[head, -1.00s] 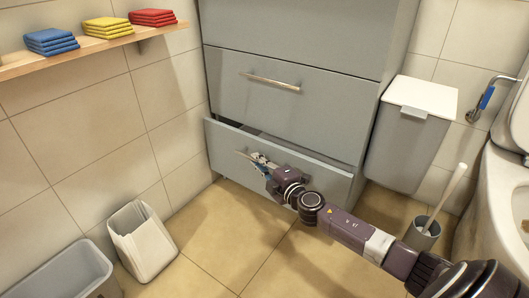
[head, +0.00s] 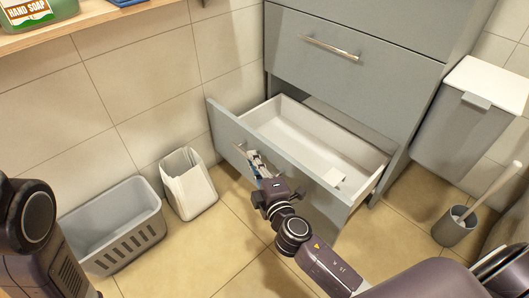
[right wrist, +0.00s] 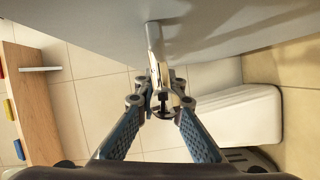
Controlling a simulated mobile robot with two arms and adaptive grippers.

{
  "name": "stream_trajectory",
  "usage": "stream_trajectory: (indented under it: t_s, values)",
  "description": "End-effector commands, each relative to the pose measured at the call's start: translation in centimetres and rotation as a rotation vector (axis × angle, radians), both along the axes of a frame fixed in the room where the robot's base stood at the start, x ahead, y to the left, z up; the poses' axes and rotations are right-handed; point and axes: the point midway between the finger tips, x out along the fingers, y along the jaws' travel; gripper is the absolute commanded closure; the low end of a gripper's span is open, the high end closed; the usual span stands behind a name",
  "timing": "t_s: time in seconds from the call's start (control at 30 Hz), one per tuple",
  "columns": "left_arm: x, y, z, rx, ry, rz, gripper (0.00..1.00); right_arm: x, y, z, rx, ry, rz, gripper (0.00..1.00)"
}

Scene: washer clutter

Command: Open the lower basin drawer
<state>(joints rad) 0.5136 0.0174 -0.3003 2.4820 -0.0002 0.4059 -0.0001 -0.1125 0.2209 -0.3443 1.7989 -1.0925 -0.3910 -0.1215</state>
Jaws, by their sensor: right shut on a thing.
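The lower basin drawer (head: 230,123) is pulled well out of the grey cabinet in the head view. In the right wrist view the handle (right wrist: 154,45) runs down between the fingertips (right wrist: 162,100). Only a dark part of my left arm shows at the left edge of the head view; its gripper is out of view.
The upper drawer (head: 350,75) is shut. A grey basket (head: 115,233) and a white bin (head: 187,185) stand on the floor at left. A lidded bin (head: 470,115) and a toilet brush holder (head: 453,226) stand at right. A shelf (head: 90,22) runs along the left wall.

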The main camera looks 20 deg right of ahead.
Motion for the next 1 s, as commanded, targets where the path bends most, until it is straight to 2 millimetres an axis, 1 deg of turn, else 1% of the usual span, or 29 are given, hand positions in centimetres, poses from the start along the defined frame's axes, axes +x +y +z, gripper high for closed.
stream_trajectory:
  t_s: [0.1,0.2,0.53,0.57,0.7,0.73,1.0]
  values:
    - [-0.01,-0.02,-0.01,0.0,0.0,0.0,0.6,-0.29,0.65,-0.04,0.0,0.0,-0.001,1.0]
    - [-0.03,-0.02,0.01,0.0,-0.001,0.0,0.6,-0.38,0.89,-0.02,-0.001,0.0,-0.001,1.0]
    - [-0.07,-0.02,0.03,0.001,-0.002,-0.001,0.6,-0.4,0.93,-0.03,-0.001,0.0,-0.001,1.0]
    - [-0.07,-0.02,0.03,0.001,-0.002,-0.001,0.6,-0.4,0.93,-0.03,-0.001,0.0,-0.001,0.91]
    - [-0.08,-0.02,0.04,0.0,-0.002,0.0,0.6,-0.4,0.93,-0.03,-0.001,0.0,-0.001,0.75]
    - [-0.09,-0.01,0.04,0.0,-0.002,0.0,0.6,-0.4,0.93,-0.03,0.0,0.0,-0.001,0.74]
    - [-0.17,0.07,0.05,-0.001,-0.005,0.001,0.6,-0.47,0.94,-0.02,0.0,0.0,-0.001,0.74]
